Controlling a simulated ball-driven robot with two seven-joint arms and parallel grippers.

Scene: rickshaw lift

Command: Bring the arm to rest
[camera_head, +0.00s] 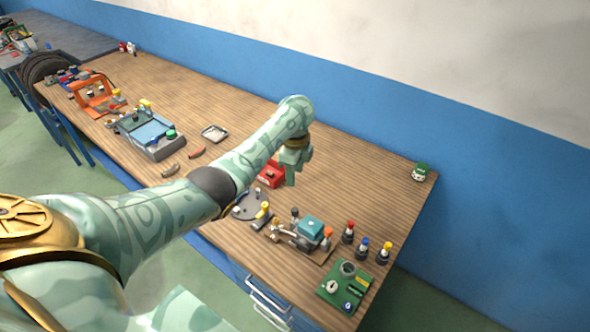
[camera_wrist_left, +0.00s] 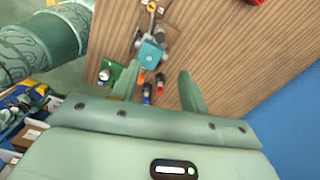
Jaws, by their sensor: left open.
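My left arm reaches in from the left in the head view and stretches over the wooden workbench (camera_head: 345,165). Its left gripper (camera_head: 291,170) hangs above the bench near a red box (camera_head: 271,174). In the left wrist view the two fingers of the left gripper (camera_wrist_left: 160,90) stand apart with nothing held between them. Beyond the fingers lie the teal-topped device (camera_wrist_left: 151,53) and several small coloured-cap bottles. My right gripper does not show in either view.
The teal device (camera_head: 311,226), bottles (camera_head: 348,232) and a green board (camera_head: 345,286) lie near the bench's front right. A small green car (camera_head: 420,172) sits at the right corner. A blue-grey tray unit (camera_head: 150,133) and orange frame (camera_head: 94,97) stand left. The bench's back middle is clear.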

